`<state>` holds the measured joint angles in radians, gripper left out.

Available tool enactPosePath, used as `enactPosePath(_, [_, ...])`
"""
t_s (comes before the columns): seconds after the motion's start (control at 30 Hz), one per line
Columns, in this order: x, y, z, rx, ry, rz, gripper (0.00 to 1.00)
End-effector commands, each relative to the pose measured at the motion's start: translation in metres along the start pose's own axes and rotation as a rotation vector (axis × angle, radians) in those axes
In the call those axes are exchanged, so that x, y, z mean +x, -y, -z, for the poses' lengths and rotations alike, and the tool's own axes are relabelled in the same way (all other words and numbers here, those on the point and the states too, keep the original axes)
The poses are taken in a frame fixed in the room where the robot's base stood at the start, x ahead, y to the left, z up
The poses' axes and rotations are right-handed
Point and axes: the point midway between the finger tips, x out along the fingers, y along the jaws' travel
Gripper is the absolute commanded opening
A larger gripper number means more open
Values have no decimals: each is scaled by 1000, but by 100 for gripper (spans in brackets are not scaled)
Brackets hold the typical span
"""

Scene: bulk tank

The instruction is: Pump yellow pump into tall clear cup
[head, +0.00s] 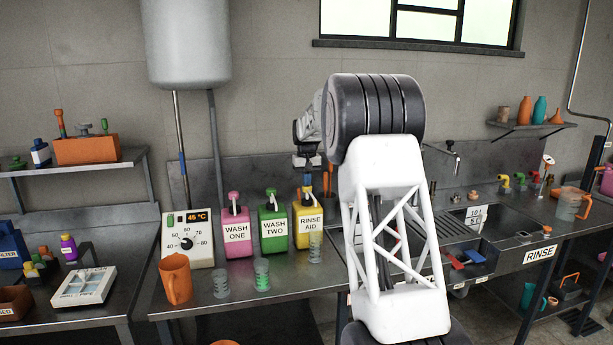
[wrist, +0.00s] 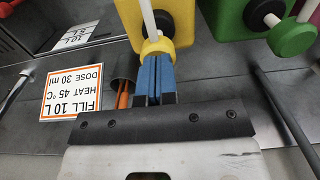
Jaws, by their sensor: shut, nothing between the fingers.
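The yellow pump bottle (head: 309,222), labelled RINSE AID, stands on the steel counter at the right of a row of three. Its yellow pump head (wrist: 157,47) shows in the wrist view. My gripper (head: 308,183) is shut and empty, pointing down just above the pump. In the wrist view, the blue fingertips (wrist: 156,66) meet or overlap the pump head; I cannot tell if they touch. A narrow, tall-looking clear cup (head: 315,247) stands in front of the yellow bottle. Its contents are too small to tell.
Pink (head: 236,232) and green (head: 272,231) pump bottles stand left of the yellow one. Two more clear cups (head: 221,285) (head: 262,274) and an orange mug (head: 176,279) stand in front. A heater box (head: 188,240) reads 45 °C. A sink lies right of my arm.

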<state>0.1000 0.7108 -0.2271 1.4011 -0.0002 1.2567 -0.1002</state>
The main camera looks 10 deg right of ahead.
Motion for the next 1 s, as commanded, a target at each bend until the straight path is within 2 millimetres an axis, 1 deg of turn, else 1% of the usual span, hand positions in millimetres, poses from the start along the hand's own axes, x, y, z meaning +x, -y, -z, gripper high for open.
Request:
enactPosePath(0.37, [2,0,0,0,0,0,0])
enactPosePath(0.67, [26,0,0,0,1,0,0])
enactPosePath(1.0, [30,-1,0,0,4,0,0])
